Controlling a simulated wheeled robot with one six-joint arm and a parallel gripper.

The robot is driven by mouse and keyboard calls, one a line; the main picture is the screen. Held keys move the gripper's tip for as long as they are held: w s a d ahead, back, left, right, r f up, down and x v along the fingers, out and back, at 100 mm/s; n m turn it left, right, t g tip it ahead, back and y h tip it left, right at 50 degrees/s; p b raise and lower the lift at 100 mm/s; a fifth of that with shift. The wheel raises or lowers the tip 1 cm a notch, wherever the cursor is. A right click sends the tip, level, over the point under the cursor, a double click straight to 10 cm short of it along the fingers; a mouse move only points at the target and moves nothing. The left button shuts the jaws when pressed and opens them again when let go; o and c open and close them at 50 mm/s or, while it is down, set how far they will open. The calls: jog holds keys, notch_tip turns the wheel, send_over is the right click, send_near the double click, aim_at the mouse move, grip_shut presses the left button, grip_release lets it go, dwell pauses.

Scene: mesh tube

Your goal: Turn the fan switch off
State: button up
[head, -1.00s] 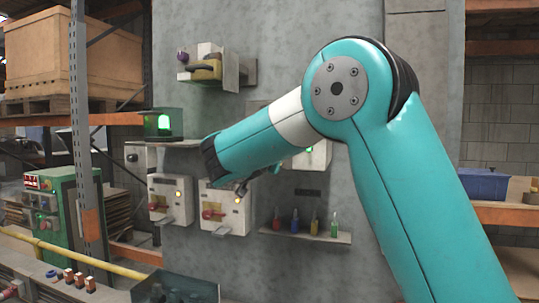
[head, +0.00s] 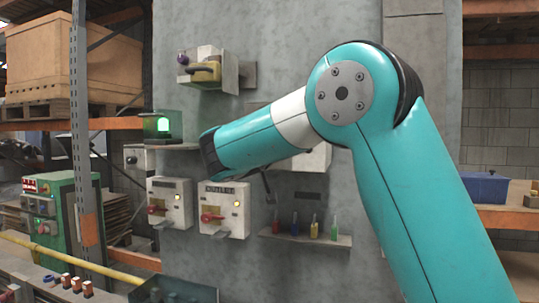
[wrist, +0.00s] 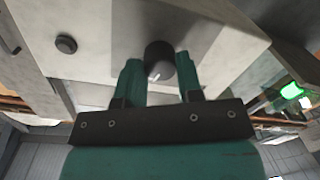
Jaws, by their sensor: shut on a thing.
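In the wrist view a round black knob (wrist: 159,56) with a small white mark stands out from a pale panel (wrist: 105,38). My gripper (wrist: 158,66) has its two teal fingers on either side of the knob, shut on it. No label is readable there, so I cannot tell from the picture whether this is the fan switch. In the head view a pale box (head: 315,158) on the grey wall shows partly behind my arm. My gripper is mostly hidden there by the arm.
Two pale boxes with red handles, the left one (head: 169,202) and the right one (head: 224,209), hang below my arm. A shelf (head: 305,238) holds several small coloured tools. A green-lit lamp box (head: 163,126) stands to the left.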

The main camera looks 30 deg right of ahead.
jog(key=shift+f+n, duration=0.15)
jog(key=shift+n, duration=0.95)
jog(key=o, duration=0.9)
